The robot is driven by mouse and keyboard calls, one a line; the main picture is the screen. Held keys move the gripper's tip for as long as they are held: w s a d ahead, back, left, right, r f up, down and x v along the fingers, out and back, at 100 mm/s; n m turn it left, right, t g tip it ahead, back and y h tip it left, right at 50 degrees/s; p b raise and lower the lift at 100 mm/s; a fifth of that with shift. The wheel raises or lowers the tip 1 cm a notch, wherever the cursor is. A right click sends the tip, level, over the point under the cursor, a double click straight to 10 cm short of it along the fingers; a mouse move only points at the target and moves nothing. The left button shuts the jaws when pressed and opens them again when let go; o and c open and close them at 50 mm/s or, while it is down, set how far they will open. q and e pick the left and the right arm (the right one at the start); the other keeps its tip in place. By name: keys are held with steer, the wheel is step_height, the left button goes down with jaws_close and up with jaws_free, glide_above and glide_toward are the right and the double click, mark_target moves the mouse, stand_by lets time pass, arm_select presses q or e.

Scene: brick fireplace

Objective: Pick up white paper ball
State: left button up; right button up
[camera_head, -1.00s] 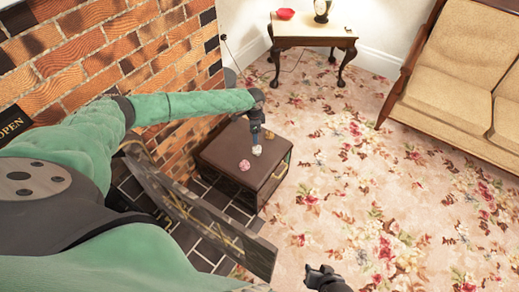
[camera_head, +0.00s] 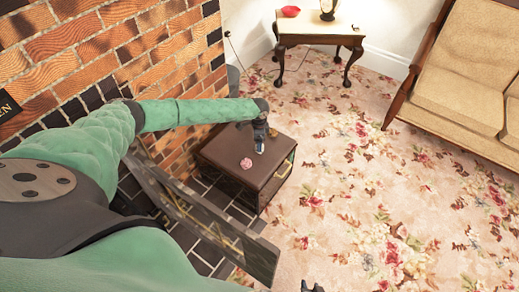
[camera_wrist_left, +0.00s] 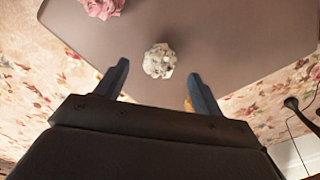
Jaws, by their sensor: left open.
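The white paper ball (camera_wrist_left: 159,61) is crumpled and lies on the flat brown top of a small cabinet (camera_head: 222,145). In the left wrist view it sits between and just beyond the fingertips of my left gripper (camera_wrist_left: 158,80), apart from both. The left gripper is open and empty. In the head view my left gripper (camera_head: 260,143) points down over the cabinet top, and the ball is mostly hidden there. Only a dark tip of my right gripper (camera_head: 312,287) shows at the bottom edge.
A pink crumpled ball (camera_head: 246,163) lies on the cabinet near the white one; it also shows in the left wrist view (camera_wrist_left: 102,7). A brick wall (camera_head: 110,50) is at left. A side table (camera_head: 318,29) and a sofa (camera_head: 465,70) stand behind. The floral carpet is open.

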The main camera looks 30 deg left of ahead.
arm_select(q)
steer(key=shift+f, duration=2.35)
steer(key=shift+d, duration=0.1)
steer(key=shift+c, duration=0.5)
steer(key=shift+w, duration=0.1)
steer(key=c, duration=0.9)
